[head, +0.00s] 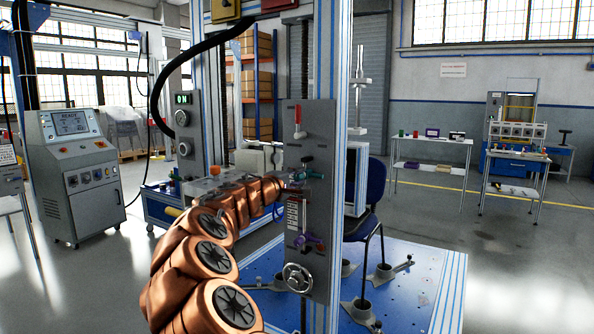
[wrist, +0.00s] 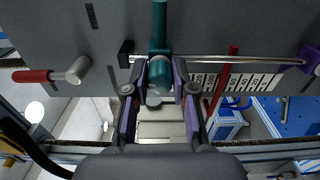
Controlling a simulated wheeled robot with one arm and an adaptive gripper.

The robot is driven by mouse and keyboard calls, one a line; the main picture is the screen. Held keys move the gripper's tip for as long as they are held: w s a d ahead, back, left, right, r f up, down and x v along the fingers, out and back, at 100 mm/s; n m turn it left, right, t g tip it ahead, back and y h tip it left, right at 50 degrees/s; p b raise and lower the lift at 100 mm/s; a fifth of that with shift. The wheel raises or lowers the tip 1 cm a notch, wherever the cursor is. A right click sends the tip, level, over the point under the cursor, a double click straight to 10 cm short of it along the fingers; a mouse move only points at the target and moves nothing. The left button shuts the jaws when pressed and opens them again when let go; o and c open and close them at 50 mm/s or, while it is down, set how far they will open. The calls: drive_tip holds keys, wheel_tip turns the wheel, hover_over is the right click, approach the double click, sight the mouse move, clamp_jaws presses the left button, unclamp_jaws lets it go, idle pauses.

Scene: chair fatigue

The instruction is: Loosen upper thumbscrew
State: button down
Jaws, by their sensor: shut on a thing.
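The upper thumbscrew is a teal T-shaped part with a grey rounded end, on the grey upright panel (head: 322,130). It shows in the wrist view (wrist: 159,38) at top centre and in the head view (head: 315,174) at mid panel. My gripper (wrist: 159,78) has its purple-padded fingers on either side of the thumbscrew's near end and is shut on it. In the head view my arm reaches in from the left, and the gripper (head: 288,184) is small and partly hidden. A purple lower thumbscrew (head: 312,242) sits further down the panel, at the wrist view's right edge (wrist: 311,58).
A red-handled lever (head: 299,120) is above the thumbscrew, at left in the wrist view (wrist: 45,76). A thin rod, a scale strip (wrist: 235,82) and a red pointer (wrist: 222,80) lie close by. A handwheel (head: 298,278) is below. A blue chair (head: 372,200) stands behind the panel.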

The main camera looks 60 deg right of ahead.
drive_tip(key=shift+n+p, duration=0.7)
drive_tip(key=shift+n, duration=0.3)
drive_tip(key=c, duration=0.9)
unclamp_jaws()
drive_tip(key=shift+c, duration=0.2)
drive_tip(key=shift+a, duration=0.1)
drive_tip(key=a, duration=1.2)
drive_tip(key=shift+s, duration=0.25)
